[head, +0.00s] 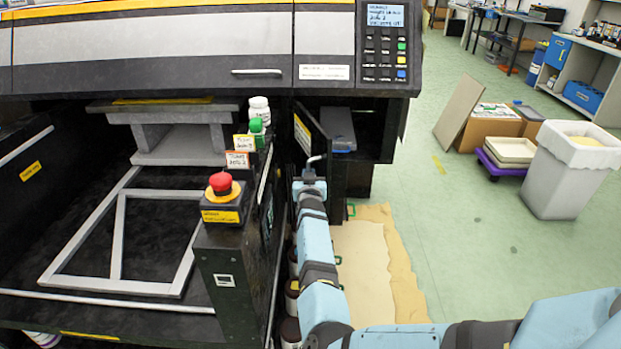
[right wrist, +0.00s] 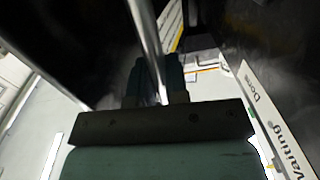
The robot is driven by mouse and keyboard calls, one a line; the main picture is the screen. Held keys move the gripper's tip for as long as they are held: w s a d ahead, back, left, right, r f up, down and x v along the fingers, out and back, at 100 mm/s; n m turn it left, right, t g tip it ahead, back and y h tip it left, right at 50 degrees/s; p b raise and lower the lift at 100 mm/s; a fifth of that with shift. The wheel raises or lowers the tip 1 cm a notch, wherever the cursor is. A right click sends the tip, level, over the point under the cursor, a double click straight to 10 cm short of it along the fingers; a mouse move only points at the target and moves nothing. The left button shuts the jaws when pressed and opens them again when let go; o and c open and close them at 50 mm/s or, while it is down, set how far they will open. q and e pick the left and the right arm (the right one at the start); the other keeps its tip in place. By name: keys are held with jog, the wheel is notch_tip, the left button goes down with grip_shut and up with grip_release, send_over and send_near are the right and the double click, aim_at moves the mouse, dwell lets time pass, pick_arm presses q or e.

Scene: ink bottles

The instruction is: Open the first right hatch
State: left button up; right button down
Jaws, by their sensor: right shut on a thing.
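The black hatch (head: 334,178) is on the right part of the printer, below the control panel. It appears swung outward, and a dark compartment with a grey item (head: 339,127) shows beside it. A yellow-edged label (head: 302,136) is on its face. The metal handle (head: 315,159) sticks out from the hatch. My right gripper (head: 311,171) is at this handle. In the right wrist view, its fingers (right wrist: 158,82) are closed around a bright metal bar (right wrist: 148,40), the handle. My left gripper is not in view.
A red emergency button (head: 221,183) tops a black post left of my right arm. Bottles (head: 259,112) stand behind it. Dark bottles (head: 291,300) line the floor beside my arm. Cardboard (head: 370,270) lies on the floor; open green floor extends right to a white bin (head: 562,180).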

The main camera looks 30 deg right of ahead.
dwell(0.3)
jog(key=c, duration=1.1)
grip_release()
jog(key=shift+c, duration=0.2)
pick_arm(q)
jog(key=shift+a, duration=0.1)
pick_arm(e)
jog(key=shift+s, duration=0.1)
